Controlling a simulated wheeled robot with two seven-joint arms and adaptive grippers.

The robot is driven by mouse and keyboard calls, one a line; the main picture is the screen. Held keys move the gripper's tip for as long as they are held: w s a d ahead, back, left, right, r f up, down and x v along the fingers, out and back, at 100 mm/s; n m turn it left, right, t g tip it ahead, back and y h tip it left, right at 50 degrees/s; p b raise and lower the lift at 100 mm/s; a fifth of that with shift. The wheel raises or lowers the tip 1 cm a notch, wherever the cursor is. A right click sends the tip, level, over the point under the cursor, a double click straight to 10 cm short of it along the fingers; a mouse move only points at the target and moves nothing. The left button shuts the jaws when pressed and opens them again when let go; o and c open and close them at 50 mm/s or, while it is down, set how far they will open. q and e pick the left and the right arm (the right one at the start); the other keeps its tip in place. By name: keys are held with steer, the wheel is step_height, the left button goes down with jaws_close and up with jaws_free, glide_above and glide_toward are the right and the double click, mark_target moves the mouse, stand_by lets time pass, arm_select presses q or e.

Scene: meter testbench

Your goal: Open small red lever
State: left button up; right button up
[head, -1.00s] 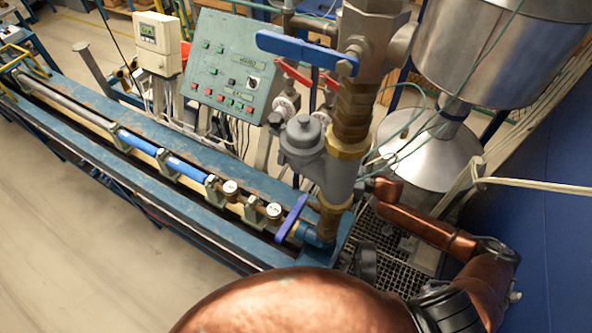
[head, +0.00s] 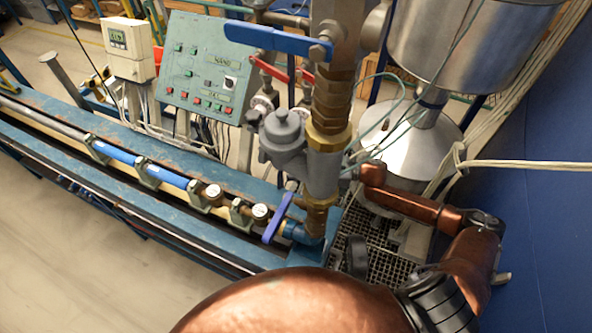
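Two small red levers show in the head view behind the grey meter body. The left red lever (head: 268,70) slants down to the right above a round valve fitting. The right red lever (head: 307,77) is partly hidden by the thick brass pipe. I cannot tell which one is the small red lever of the task. My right arm reaches in from the right, and its far end goes out of sight behind the vertical pipe, below and right of the levers. My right gripper is hidden there. My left gripper is not in the picture.
A large blue lever (head: 275,38) sits above the red ones. The vertical brass pipe (head: 332,100) and grey meter (head: 283,135) stand in front of them. A green control panel (head: 205,75) is at the left, and a steel tank (head: 465,45) at the right. A blue-purple lever (head: 277,218) is lower down.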

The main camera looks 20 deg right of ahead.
steer(key=v, duration=1.2)
